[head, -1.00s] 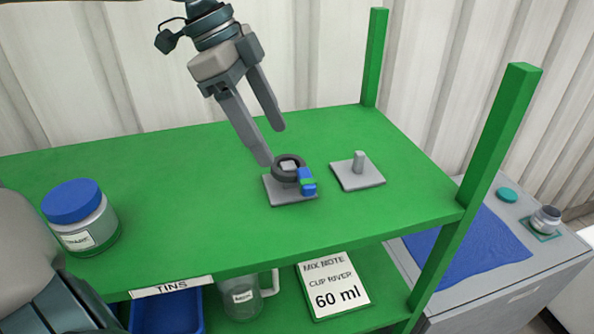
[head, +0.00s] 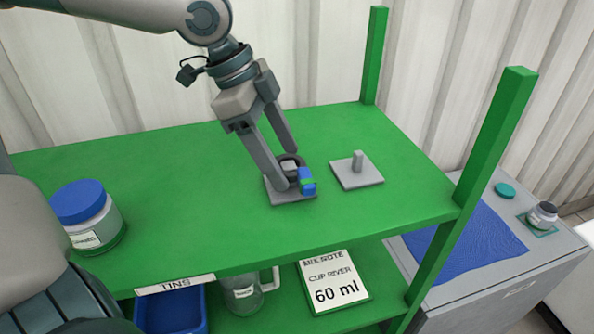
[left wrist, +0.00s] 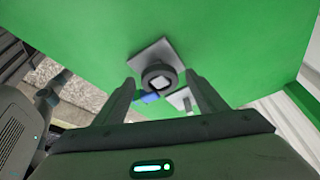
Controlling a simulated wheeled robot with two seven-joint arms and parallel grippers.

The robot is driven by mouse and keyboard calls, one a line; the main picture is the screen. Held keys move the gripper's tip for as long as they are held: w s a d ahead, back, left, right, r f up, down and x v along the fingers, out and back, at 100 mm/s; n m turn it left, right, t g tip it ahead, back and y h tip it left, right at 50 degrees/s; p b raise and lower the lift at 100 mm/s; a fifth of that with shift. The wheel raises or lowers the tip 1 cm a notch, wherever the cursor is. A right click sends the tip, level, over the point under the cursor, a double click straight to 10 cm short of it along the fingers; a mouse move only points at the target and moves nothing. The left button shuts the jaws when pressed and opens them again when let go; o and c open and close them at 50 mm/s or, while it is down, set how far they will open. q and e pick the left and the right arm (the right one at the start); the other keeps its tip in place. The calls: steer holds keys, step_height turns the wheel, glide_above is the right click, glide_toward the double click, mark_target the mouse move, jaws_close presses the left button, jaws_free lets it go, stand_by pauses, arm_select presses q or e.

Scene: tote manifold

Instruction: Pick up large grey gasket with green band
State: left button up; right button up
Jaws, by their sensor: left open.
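The large grey gasket (head: 291,158) is a dark ring around a light square post on a grey base plate (head: 277,198), on the green shelf top. A blue tab with a green band (head: 307,181) sticks out at its side. My left gripper (head: 290,172) is open, pointing down, with its fingers at either side of the ring. One finger hides part of the ring in the head view. In the left wrist view the ring (left wrist: 158,89) lies between the open fingers (left wrist: 160,79); I cannot tell whether they touch it. My right gripper is not in view.
A second grey plate with a bare peg (head: 358,172) stands just right. A blue-lidded jar (head: 88,218) is at the shelf's left. Green posts (head: 480,160) rise at the right end. Below are a blue bin, a jug and a note card (head: 335,283). The shelf's middle is clear.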

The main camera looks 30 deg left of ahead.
arm_select(q)
steer(key=c, duration=1.1)
steer(key=shift+r, duration=0.1)
steer(key=shift+w+r, duration=0.1)
steer(key=shift+r, duration=0.4)
steer(key=r, duration=0.1)
steer(key=r+b, duration=0.1)
steer(key=r, duration=0.1)
steer(key=shift+d+r+b, duration=0.1)
steer(key=shift+d+b, duration=0.15)
steer(key=shift+b, duration=0.1)
steer(key=d+r+b, duration=0.1)
steer(key=d+r, duration=0.1)
steer(key=d, duration=0.1)
steer(key=s+d+r+b, duration=0.1)
steer(key=d+r, duration=0.1)
steer(key=d, duration=0.2)
steer(key=s+d+r+b, duration=0.1)
steer(key=d+r, duration=0.1)
steer(key=d, duration=0.2)
steer(key=shift+s+r, duration=0.1)
steer(key=shift+r, duration=0.25)
